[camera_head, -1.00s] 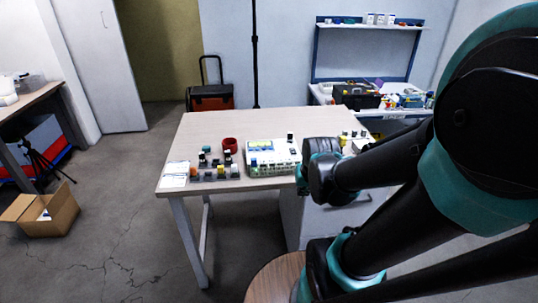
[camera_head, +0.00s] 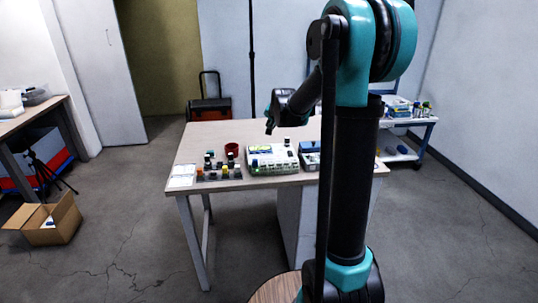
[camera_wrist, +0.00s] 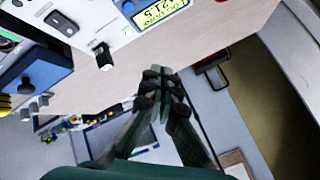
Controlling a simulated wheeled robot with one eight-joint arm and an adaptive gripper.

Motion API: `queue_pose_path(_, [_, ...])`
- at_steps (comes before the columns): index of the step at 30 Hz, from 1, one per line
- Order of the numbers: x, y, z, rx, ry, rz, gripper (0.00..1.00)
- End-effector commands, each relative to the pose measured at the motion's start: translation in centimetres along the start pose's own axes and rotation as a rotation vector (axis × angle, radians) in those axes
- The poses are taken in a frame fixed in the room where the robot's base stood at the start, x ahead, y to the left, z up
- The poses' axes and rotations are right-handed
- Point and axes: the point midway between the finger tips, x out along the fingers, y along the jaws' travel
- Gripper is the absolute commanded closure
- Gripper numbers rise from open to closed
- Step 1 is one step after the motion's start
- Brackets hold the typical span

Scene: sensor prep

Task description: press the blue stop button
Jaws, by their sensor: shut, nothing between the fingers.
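A white device (camera_head: 285,168) with a small yellow display sits near the front edge of the table. My gripper (camera_head: 269,129) is shut and empty, above the table and behind the device in the head view. In the wrist view its closed fingertips (camera_wrist: 158,70) are apart from the button.
A red cup (camera_head: 232,149) and several small blocks (camera_head: 218,172) stand left of the device. A blue-grey box (camera_head: 310,158) stands to its right, partly behind my arm; it also shows in the wrist view (camera_wrist: 38,76). The table's back left (camera_head: 208,134) is clear.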

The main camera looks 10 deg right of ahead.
Motion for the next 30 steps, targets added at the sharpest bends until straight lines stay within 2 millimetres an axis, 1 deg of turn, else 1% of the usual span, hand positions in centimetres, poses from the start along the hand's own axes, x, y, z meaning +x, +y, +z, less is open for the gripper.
queue_pose_path(3, [0.2,-0.2,-0.2,0.006,0.002,-0.003,1.00])
queue_pose_path(14, [0.4,0.0,0.0,0.005,0.002,-0.002,1.00])
queue_pose_path(20, [1.6,0.9,0.9,0.004,0.001,-0.002,1.00])
queue_pose_path(30, [4.7,3.1,3.2,0.004,0.001,-0.002,1.00])
